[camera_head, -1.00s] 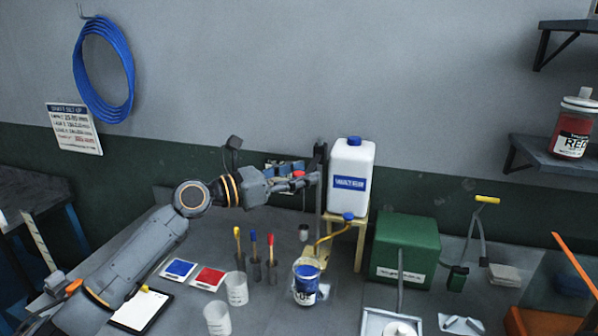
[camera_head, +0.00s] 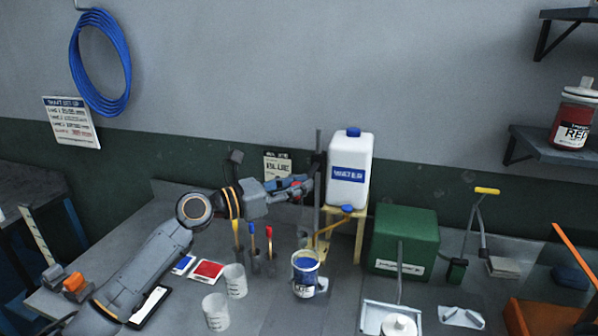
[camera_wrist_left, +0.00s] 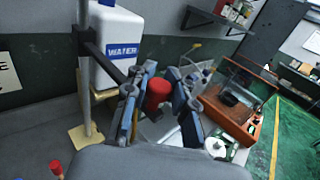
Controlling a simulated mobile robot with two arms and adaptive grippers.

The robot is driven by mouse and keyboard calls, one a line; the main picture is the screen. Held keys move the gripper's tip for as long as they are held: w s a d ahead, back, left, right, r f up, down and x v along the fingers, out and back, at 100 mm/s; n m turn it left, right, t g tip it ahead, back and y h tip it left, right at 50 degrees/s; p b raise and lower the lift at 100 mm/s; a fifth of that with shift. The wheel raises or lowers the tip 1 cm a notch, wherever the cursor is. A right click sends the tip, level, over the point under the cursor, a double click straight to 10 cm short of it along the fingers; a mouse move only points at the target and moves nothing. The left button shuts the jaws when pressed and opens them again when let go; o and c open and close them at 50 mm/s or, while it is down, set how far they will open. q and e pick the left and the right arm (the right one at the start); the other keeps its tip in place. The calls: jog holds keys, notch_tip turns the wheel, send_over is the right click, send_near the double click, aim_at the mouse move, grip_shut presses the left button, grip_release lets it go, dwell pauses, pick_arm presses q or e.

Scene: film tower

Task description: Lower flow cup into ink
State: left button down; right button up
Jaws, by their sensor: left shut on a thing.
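My left gripper (camera_head: 302,186) is shut on a red knob (camera_wrist_left: 157,92), which shows between its two fingers in the left wrist view. A dark bar joins the knob area to an upright metal post (camera_head: 318,205). A small dark cup, likely the flow cup (camera_head: 303,234), hangs below the gripper in the head view. It is too small to tell its details. Below it stands an upright white tin of blue ink (camera_head: 306,283), open at the top with blue inside. The cup appears above the tin's rim. My right gripper is out of view.
A white water container (camera_head: 349,195) stands on a yellow stand (camera_head: 360,235) right of the post. A green box (camera_head: 405,240) is further right. Clear cups (camera_head: 216,312) and several coloured-handled tools (camera_head: 253,245) stand left of the tin.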

pick_arm(q)
notch_tip(320, 180, down, 16)
jog(key=b, duration=0.5)
jog(key=shift+s, duration=0.1)
jog(key=c, duration=1.5)
grip_release()
jog(key=shift+f, duration=0.1)
jog(key=o, duration=0.4)
jog(key=shift+a, duration=0.15)
jog(key=shift+a+r, duration=0.15)
jog(key=shift+r, duration=0.05)
